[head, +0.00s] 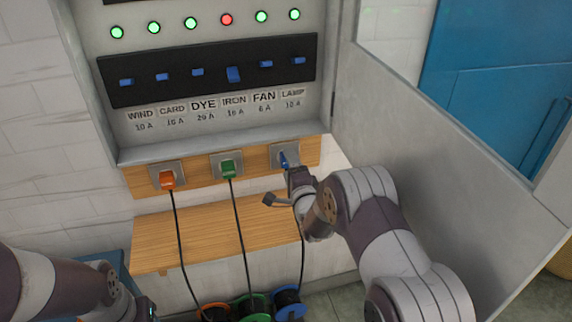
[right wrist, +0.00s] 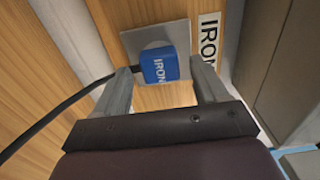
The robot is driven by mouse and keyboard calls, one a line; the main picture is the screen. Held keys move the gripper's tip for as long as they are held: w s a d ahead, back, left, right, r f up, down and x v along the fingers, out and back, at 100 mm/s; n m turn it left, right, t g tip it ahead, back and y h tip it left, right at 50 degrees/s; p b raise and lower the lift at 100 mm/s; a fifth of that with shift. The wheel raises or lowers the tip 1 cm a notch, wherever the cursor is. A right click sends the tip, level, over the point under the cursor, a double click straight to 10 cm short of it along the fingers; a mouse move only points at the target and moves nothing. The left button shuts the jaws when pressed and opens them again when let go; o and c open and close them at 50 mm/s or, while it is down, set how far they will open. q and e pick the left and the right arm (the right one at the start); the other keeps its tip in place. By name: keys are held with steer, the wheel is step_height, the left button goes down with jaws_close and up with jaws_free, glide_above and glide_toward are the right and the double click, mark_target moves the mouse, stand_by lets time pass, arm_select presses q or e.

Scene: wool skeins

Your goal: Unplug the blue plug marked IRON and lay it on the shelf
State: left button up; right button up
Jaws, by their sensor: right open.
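The blue plug sits in the rightmost socket of the wooden strip in the head view (head: 284,159). In the right wrist view the blue plug (right wrist: 160,68) is marked IRON and seated against its grey socket plate (right wrist: 134,40). My right gripper (right wrist: 160,78) is open, its fingers on either side of the plug, with gaps showing. It also shows in the head view (head: 284,187), partly hiding the plug. The wooden shelf (head: 195,235) is below the sockets, its top bare. My left gripper (head: 148,308) is low at the left, mostly out of frame.
An orange plug (head: 167,180) and a green plug (head: 228,168) sit in the sockets to the left, their black cords hanging past the shelf to reels (head: 250,307) below. The open cabinet door (head: 440,130) stands close right of my right arm. One panel lamp (head: 226,20) is red.

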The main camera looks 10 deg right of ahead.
steer(key=shift+w+b, duration=0.3)
steer(key=shift+w, duration=0.6)
steer(key=shift+b, duration=0.3)
stand_by(0.5)
jaws_close()
steer(key=shift+s, duration=0.1)
steer(key=shift+s, duration=0.1)
steer(key=shift+s+p, duration=0.75)
steer(key=shift+s, duration=2.05)
